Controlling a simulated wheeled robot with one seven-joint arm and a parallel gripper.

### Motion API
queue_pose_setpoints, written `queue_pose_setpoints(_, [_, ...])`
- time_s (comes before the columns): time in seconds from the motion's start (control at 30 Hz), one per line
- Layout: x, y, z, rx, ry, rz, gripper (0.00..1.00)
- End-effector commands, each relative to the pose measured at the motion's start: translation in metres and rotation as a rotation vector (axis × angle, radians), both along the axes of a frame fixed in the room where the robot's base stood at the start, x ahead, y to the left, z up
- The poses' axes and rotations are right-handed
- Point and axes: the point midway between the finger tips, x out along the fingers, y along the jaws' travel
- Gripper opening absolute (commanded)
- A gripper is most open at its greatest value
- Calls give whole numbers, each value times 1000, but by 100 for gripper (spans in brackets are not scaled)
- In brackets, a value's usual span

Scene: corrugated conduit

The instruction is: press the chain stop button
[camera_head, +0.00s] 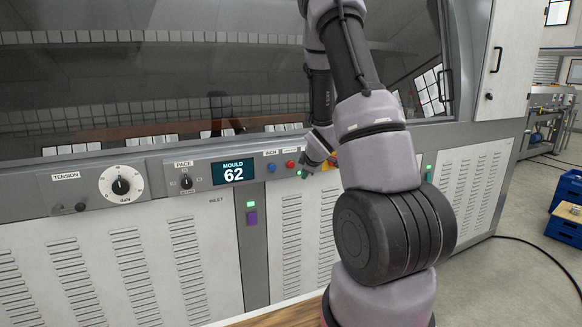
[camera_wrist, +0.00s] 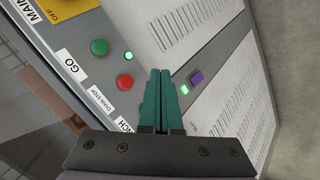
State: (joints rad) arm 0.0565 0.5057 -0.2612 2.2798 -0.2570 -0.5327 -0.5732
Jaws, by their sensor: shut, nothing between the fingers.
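The chain stop button is a red round button on the grey machine panel. In the wrist view the red button (camera_wrist: 124,82) has a "CHAIN STOP" label (camera_wrist: 102,101) beside it. In the head view the red button (camera_head: 290,164) is just left of my gripper (camera_head: 305,174). My gripper (camera_wrist: 160,71) is shut and empty, its two teal fingers side by side. In the wrist view its tips are to the right of the red button, with a visible sideways gap. The distance between tips and panel is hard to judge.
A green button (camera_wrist: 99,47) labelled "GO" and a yellow main-switch plate (camera_wrist: 65,8) are near the red button. A blue button (camera_head: 271,168) is left of it in the head view. A purple part (camera_head: 253,218) is on the lower front. A display (camera_head: 233,173) reads "MOULD 62".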

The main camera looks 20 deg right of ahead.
Motion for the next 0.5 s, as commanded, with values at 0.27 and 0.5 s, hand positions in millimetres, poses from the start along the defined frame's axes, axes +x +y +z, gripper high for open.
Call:
queue_pose_setpoints(0.27, [29,1,0,0,-1,0,0])
queue_pose_setpoints(0.5, [63,2,0,0,-1,0,0])
